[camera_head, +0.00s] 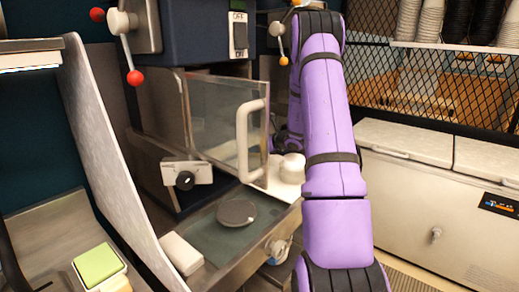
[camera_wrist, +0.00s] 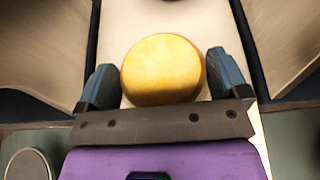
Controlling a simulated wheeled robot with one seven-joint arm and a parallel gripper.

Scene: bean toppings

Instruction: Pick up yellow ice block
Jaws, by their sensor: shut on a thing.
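The yellow ice block (camera_wrist: 162,72) shows in the wrist view as a rounded, yellow, disc-like piece. My gripper (camera_wrist: 160,64) has one dark finger on each side of it and is shut on it. The block sits close in front of the gripper's dark crossbar. In the head view my purple arm reaches away into the scene, and it hides the gripper and the block.
Left of my arm stands a machine with a clear door and white handle (camera_head: 243,140). A dark round disc (camera_head: 236,213) lies on its tray. A white chest (camera_head: 430,205) and a mesh-fronted shelf of cups (camera_head: 455,85) stand at right.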

